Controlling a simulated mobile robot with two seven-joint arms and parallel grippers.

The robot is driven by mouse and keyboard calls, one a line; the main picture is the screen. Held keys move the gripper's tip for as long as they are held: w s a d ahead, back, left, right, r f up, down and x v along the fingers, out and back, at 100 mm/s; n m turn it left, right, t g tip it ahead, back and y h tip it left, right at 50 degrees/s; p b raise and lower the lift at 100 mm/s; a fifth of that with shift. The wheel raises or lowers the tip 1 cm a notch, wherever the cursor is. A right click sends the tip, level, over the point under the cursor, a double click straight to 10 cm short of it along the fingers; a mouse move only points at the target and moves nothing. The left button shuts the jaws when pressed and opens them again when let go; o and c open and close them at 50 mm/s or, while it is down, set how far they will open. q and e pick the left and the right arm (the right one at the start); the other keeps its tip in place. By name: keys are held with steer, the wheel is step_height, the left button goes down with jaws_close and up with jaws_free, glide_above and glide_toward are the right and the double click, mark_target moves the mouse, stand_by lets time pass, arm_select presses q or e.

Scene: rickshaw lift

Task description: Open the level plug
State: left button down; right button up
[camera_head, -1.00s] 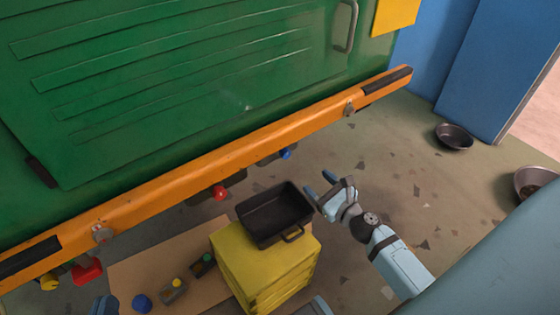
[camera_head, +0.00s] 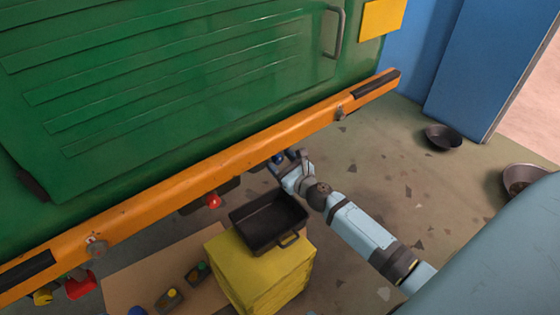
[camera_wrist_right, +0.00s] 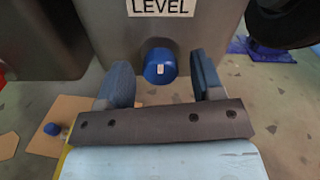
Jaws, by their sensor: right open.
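The level plug is a blue round knob (camera_head: 278,158) under the orange beam of the green vehicle. In the right wrist view the blue plug (camera_wrist_right: 160,66) sticks out of a dark grey housing (camera_wrist_right: 205,25) below a white label reading LEVEL (camera_wrist_right: 161,7). My right gripper (camera_head: 286,160) is open at the plug. In the wrist view its two blue fingers (camera_wrist_right: 163,82) stand on either side of the plug, with a visible gap on each side. The exact depth of the fingers is hard to tell. My left gripper is not in view.
A red plug (camera_head: 214,201) sits left along the orange beam (camera_head: 190,176). A black tray (camera_head: 262,238) rests on a yellow box (camera_head: 270,275) close to my right arm. Cardboard (camera_head: 130,280) with loose plugs lies left. Two metal bowls (camera_head: 443,137) (camera_head: 522,181) stand right.

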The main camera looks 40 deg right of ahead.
steer(key=shift+w, duration=0.3)
steer(key=c, duration=0.9)
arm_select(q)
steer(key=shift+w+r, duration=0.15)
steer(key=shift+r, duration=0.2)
